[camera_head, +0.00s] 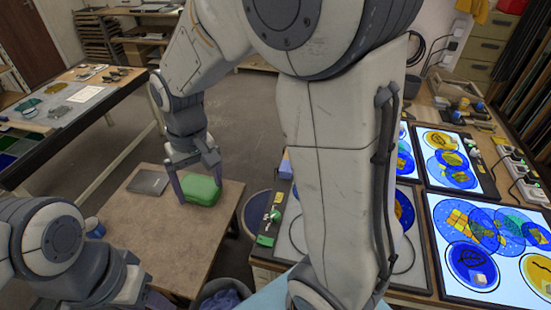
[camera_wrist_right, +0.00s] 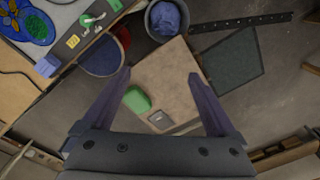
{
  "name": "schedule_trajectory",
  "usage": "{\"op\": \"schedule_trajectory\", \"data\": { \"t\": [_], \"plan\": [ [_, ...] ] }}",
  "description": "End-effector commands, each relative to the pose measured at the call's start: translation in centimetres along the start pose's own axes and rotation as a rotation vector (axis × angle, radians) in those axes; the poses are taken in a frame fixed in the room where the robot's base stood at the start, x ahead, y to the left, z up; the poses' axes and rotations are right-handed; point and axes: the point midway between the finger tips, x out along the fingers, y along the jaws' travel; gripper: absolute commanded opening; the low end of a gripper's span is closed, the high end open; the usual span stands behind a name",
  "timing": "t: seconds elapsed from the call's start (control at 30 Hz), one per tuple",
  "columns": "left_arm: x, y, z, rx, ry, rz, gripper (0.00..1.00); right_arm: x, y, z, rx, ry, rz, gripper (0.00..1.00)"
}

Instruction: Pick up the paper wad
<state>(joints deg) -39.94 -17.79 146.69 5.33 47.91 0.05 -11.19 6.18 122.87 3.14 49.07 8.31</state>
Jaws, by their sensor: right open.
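I cannot clearly make out a paper wad. A small whitish lump (camera_head: 480,279) lies on a blue disc on the near light panel at the right, too small to identify. My right gripper (camera_head: 197,178) is open and empty, with its fingers spread above the small brown table (camera_head: 165,245). It also shows open in the right wrist view (camera_wrist_right: 160,78), with the table well below it. My left gripper (camera_head: 145,290) is at the lower left, partly cut off, and its jaws cannot be read.
A green box (camera_head: 202,190) and a flat grey item (camera_head: 149,181) lie on the small table. A bin with blue contents (camera_wrist_right: 166,18) stands beside it. The right-hand bench carries lit panels with coloured discs (camera_head: 490,235). Another worktable (camera_head: 75,100) stands at left; floor between is clear.

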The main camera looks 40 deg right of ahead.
Motion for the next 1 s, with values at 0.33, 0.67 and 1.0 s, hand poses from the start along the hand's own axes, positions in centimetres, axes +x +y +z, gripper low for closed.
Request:
{"op": "schedule_trajectory", "data": {
  "t": [0.33, 0.67, 1.0],
  "plan": [
    [0.8, -0.1, 0.0, 0.000, 0.000, 0.000, 0.50, 6.5, 22.2, -10.4, 0.653, -0.004, 0.042, 0.93],
    [0.7, -0.1, 0.0, 0.000, 0.000, 0.000, 0.50, 10.1, 31.9, -9.7, 0.881, -0.007, 0.055, 0.93],
    [-0.3, 0.0, 0.0, 0.000, 0.000, 0.000, 0.50, 14.4, 32.1, -9.6, 0.880, -0.005, 0.055, 0.93]
  ]
}}
